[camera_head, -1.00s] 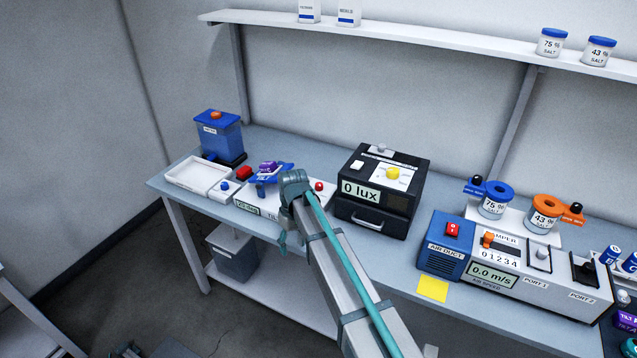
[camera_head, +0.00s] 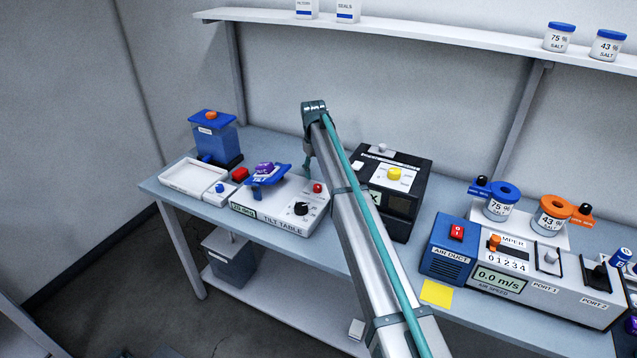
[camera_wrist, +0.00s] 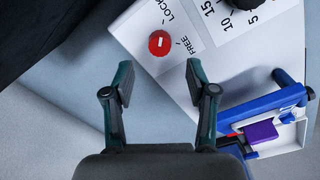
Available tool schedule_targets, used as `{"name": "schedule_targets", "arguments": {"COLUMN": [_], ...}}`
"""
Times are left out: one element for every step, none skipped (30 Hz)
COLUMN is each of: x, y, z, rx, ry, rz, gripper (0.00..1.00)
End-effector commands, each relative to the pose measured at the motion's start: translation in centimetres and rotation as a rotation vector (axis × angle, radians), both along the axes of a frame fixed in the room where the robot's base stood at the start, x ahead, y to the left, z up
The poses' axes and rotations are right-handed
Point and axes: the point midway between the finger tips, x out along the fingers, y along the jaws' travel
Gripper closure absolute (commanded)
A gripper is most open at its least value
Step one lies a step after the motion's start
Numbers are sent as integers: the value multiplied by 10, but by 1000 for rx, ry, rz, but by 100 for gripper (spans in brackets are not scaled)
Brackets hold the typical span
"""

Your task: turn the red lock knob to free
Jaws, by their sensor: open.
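The red lock knob (camera_head: 317,188) is at the back right of the white tilt table (camera_head: 285,218). In the wrist view the round red knob (camera_wrist: 159,43) has a short white mark and sits between the LOCK and FREE labels. I cannot tell for sure which label the mark points to. My gripper (camera_wrist: 160,76) is open and empty, with its two fingertips apart on either side below the knob in that picture. No finger visibly touches the knob. In the head view my gripper (camera_head: 308,165) hangs near the knob, partly hidden by my arm.
The black lux box (camera_head: 420,180) stands close on the right, partly behind my arm. A white tray (camera_head: 172,181) is at left.

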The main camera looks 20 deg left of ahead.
Motion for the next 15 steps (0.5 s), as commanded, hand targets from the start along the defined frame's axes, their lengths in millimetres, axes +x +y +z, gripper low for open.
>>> {"name": "schedule_targets", "arguments": {"x": [-1, 0, 0, 0, 0, 0, 1, 1, 1, 1, 2, 2, 2, 2, 2], "y": [-1, -1, -1, -1, -1, -1, -2, -2, -2, -2, -1, -2, -2, -2, -2], "z": [-7, -12, -20, -25, -29, -35, -39, -43, -48, -51, -53, -56, -58, -60, -61], "rx": [0, 0, -1, -1, 0, -1, 0, 0, 0, 0, 1, 1, 1, 0, 0], "ry": [1, 1, 2, 2, 1, 1, 1, 1, 1, 0, -1, -1, -1, 0, 0], "rz": [0, 0, 0, 0, 0, 0, 0, 0, 0, 0, 0, 0, 0, 0, 0], "gripper": [43, 43, 43, 43, 43, 43, 43, 43, 43, 43, 43, 43, 43, 43, 43]}}
